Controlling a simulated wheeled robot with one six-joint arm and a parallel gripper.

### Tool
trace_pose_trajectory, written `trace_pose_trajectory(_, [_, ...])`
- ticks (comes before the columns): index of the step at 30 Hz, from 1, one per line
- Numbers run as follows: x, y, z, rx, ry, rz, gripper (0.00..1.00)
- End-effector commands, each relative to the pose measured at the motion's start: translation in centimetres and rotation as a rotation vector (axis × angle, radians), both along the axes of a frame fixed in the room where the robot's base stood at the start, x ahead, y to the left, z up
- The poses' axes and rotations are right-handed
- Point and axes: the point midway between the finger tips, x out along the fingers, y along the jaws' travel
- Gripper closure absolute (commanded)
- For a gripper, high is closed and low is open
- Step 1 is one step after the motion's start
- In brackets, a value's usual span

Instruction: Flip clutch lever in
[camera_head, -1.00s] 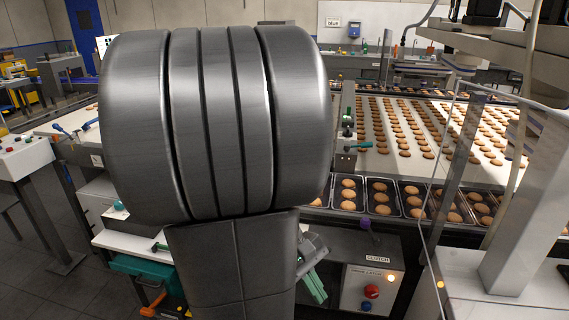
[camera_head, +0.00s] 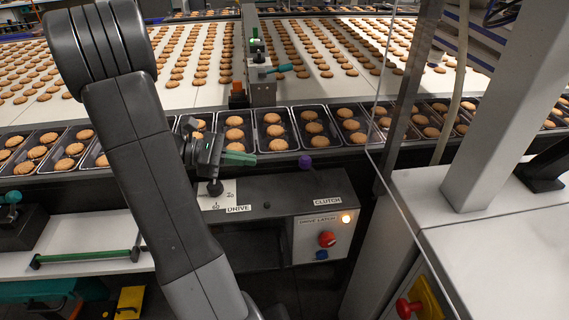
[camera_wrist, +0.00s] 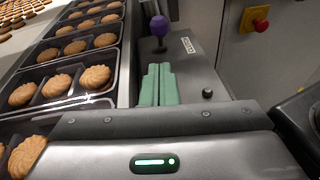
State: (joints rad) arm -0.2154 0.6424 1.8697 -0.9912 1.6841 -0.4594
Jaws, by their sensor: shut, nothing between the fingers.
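The clutch lever has a purple knob (camera_head: 305,162) on a short dark stem, at the back edge of the dark control box beside the CLUTCH label (camera_head: 327,201). In the wrist view the purple knob (camera_wrist: 159,25) stands beyond my fingertips, with a gap between. My gripper (camera_head: 240,158) has green fingers, is shut and empty, and points right toward the knob from its left. In the wrist view the green fingers (camera_wrist: 158,84) lie together over the box top.
A post and clear panel edge rise to the right. A green bar lies left.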

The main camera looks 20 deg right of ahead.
Motion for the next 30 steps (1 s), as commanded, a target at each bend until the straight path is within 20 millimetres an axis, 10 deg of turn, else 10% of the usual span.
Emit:
trace_pose_trajectory(11, [-0.3, -0.8, -0.1, 0.000, -0.001, -0.002, 1.00])
trace_pose_trajectory(30, [-3.2, -8.9, -2.2, 0.001, -0.001, -0.003, 1.00])
